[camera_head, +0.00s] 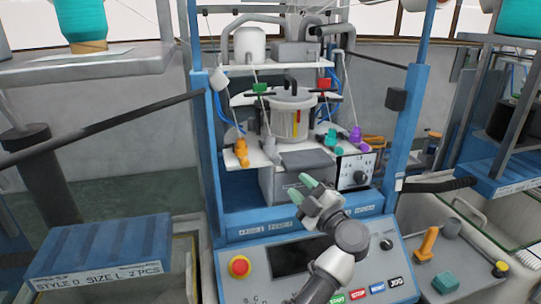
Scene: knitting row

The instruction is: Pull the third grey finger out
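A small grey piece (270,147) stands on the white ledge beside an orange piece (241,151). Teal (330,139) and purple (355,138) pieces are to the right. I cannot tell which part is the third grey finger.
The blue machine frame (208,160) has posts on both sides. The control panel (230,290) carries a red emergency button (239,266) and several coloured keys. A blue box (100,250) is at lower left. A grey unit (300,183) lies behind my gripper.

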